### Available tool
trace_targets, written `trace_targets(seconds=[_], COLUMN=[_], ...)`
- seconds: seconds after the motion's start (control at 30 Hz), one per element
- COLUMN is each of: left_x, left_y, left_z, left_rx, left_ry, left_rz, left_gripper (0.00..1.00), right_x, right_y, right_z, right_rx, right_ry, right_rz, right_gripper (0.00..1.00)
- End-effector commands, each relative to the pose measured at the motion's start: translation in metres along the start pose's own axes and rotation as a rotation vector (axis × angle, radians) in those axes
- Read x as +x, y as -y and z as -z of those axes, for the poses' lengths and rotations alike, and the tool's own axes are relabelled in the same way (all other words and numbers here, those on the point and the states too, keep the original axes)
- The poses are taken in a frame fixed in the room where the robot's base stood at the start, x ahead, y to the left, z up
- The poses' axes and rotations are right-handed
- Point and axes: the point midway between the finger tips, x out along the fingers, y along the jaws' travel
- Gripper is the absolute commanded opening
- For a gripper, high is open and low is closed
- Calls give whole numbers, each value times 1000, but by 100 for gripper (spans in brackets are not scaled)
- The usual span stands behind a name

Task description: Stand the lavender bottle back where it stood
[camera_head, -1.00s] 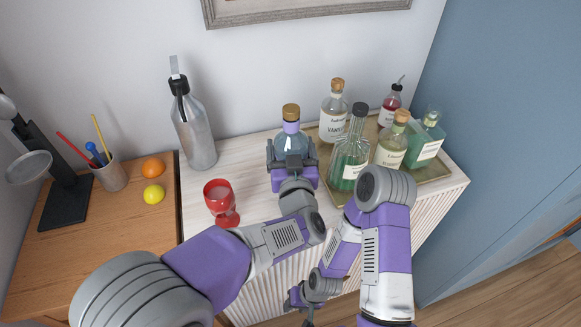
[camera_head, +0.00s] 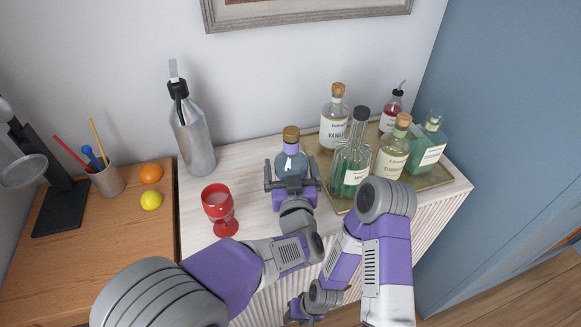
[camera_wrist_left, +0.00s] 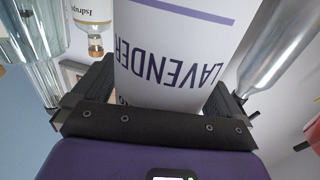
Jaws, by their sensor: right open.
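The lavender bottle (camera_head: 291,160), with a brown cap and a lilac neck band, is upright over the white cabinet top (camera_head: 250,165), left of the tray. Its base is hidden behind my gripper. My left gripper (camera_head: 292,175) is around its body from the front, with the fingers spread on either side. In the left wrist view the white LAVENDER label (camera_wrist_left: 172,60) appears upside down between the fingers (camera_wrist_left: 165,95). My right gripper (camera_head: 300,312) is low in front of the cabinet, partly hidden and apart from everything on top.
A gold tray (camera_head: 436,180) with several bottles stands close on the right. A red goblet (camera_head: 219,208) is at the left front, and a steel flask (camera_head: 192,135) at the back left. A wooden desk (camera_head: 95,240) with fruit and a pen cup adjoins on the left.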

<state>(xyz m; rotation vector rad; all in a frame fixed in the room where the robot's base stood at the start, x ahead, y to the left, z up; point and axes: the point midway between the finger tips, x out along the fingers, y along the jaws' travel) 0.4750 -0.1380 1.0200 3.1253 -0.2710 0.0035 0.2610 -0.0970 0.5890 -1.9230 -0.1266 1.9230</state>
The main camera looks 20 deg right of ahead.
Motion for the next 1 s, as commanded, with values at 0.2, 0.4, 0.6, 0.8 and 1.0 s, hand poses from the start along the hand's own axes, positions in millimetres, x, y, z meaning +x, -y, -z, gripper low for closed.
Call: trace_targets(seconds=[0.2, 0.4, 0.6, 0.8, 1.0], left_x=[-4, -42, -85, -113, -120], left_y=[-1, -2, -1, -1, 0], left_z=[5, 5, 5, 4, 4], left_rx=[0, 1, 0, 0, 0], left_ry=[0, 1, 1, 0, -1], left_rz=[-2, -5, -5, -2, 0], left_gripper=[100, 100, 100, 100, 100], right_x=[-4, -10, -15, -18, -19], right_y=[1, 4, 6, 7, 7], right_z=[0, 0, -1, -1, -1], right_rx=[0, 0, 0, 0, 0], right_ry=[0, 0, 0, 0, 0], right_rz=[0, 0, 0, 0, 0], right_gripper=[43, 43, 43, 43, 43])
